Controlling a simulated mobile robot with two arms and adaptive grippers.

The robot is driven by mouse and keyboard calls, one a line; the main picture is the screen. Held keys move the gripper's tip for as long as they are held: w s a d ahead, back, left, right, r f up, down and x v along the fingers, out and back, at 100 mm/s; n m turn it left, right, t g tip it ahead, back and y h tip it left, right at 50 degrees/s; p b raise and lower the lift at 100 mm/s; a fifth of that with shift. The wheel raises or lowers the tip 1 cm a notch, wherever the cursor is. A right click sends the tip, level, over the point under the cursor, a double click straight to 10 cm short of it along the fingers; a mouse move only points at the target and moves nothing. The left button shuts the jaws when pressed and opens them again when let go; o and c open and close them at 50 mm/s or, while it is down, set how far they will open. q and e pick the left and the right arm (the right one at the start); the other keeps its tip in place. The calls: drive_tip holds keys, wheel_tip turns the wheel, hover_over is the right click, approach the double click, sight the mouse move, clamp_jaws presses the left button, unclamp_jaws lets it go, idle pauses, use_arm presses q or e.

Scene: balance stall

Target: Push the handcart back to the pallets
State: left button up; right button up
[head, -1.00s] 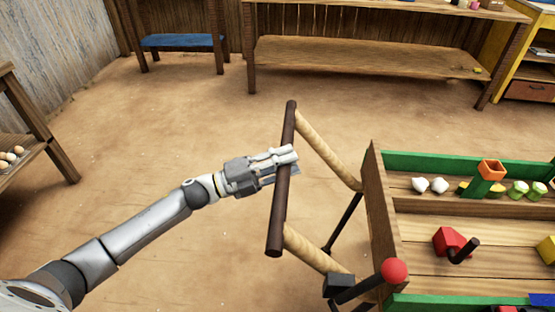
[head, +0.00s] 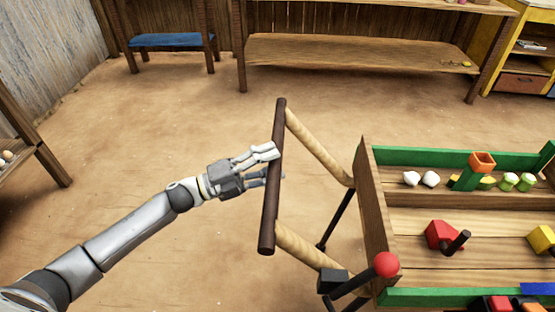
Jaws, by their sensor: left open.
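The handcart (head: 372,215) stands at the right, with wooden end boards and green sides. Its dark handle bar (head: 271,190) sticks out to the left on two light wooden arms. My left gripper (head: 272,165) is open at the middle of the bar. Its upper finger lies over the bar and its lower finger passes behind it; whether they touch it is unclear. My right gripper is out of view. No pallets can be made out.
The cart holds a red block (head: 440,235), white pieces and other coloured items. A red ball knob (head: 387,264) tops a lever at its near corner. A long wooden shelf table (head: 350,52) and blue-topped bench (head: 170,40) stand behind. Bare floor (head: 150,120) lies left.

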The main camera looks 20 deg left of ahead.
use_arm(q)
drive_tip(key=v, duration=1)
drive_tip(key=shift+d, duration=0.1)
